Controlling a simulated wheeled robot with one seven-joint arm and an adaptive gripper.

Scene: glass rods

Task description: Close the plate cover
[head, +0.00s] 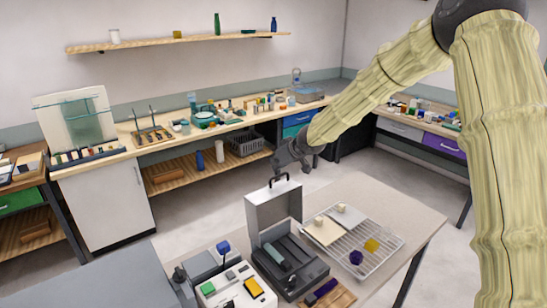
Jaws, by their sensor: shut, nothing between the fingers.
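A grey-green rod-shaped piece (275,254) lies in the unit. My gripper (279,168) is shut and empty, just above the handle in the picture. I cannot tell whether it touches the handle. The fingertips are small and dark, so their detail is hard to see.
A wire rack (385,239) with pale boards and small purple and yellow pieces is right of the unit. The table (405,205) is bare at the back right.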

